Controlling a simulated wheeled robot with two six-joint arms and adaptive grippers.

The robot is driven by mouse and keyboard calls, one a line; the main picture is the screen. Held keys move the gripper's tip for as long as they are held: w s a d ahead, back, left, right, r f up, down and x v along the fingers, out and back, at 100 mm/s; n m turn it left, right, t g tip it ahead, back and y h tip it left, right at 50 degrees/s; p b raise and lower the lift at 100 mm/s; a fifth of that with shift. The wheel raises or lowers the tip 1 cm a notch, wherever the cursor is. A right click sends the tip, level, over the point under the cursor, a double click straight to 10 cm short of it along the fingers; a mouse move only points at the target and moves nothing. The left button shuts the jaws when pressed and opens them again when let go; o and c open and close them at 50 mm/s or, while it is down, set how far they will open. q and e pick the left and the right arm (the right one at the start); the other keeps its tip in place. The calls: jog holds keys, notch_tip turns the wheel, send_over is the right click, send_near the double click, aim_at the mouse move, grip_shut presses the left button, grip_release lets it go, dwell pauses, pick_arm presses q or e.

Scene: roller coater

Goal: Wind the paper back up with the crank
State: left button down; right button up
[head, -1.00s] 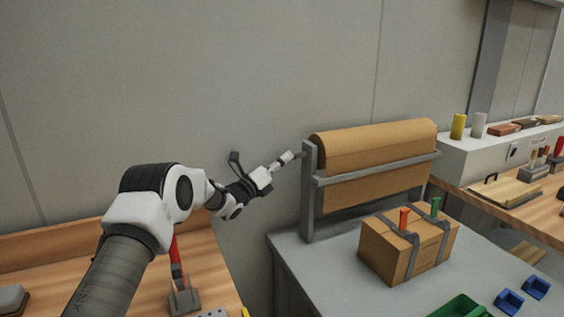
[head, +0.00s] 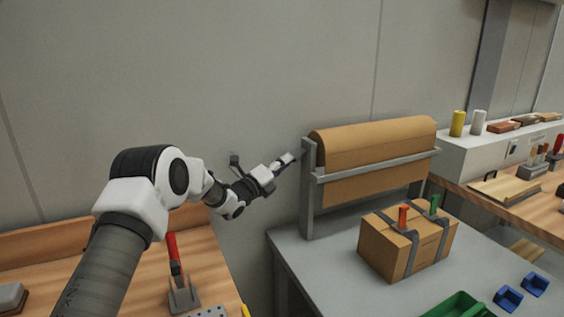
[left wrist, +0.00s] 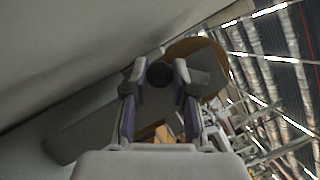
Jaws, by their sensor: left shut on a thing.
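The roll of brown paper (head: 372,136) sits in a grey stand, with a short sheet hanging down below the crossbar (head: 375,168). My left gripper (head: 288,160) is at the left end of the stand, beside its upright. In the left wrist view my left gripper (left wrist: 160,78) is shut on the dark round crank handle (left wrist: 160,74) between its fingertips. The roll's brown round end (left wrist: 205,52) shows behind it. In the head view the crank is mostly hidden by the gripper. My right gripper is not in view.
A cardboard box (head: 385,250) with grey straps stands on the grey table (head: 310,268) in front of the roll. A green bin (head: 458,306) and blue bins (head: 508,298) are at the front right. A red-handled tool (head: 174,260) stands on the wooden bench at left.

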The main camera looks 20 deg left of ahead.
pick_arm(q)
jog(key=s+d+r+n+g+h+p, duration=0.1)
jog(key=n+g+p, duration=0.4)
jog(key=n+p, duration=0.5)
jog(key=s+d+r+n+g+h+p, duration=0.2)
jog(key=s+d+r+n+g+p, duration=0.2)
jog(key=n+p, duration=0.6)
jog(key=d+g+p, duration=0.1)
jog(key=p, duration=0.5)
jog(key=shift+s+n+g+h, duration=0.2)
jog(key=shift+n+g+h, duration=0.1)
jog(key=shift+r, duration=0.2)
jog(key=c, duration=1.2)
grip_release()
jog(key=shift+w, duration=0.1)
jog(key=shift+d, duration=0.1)
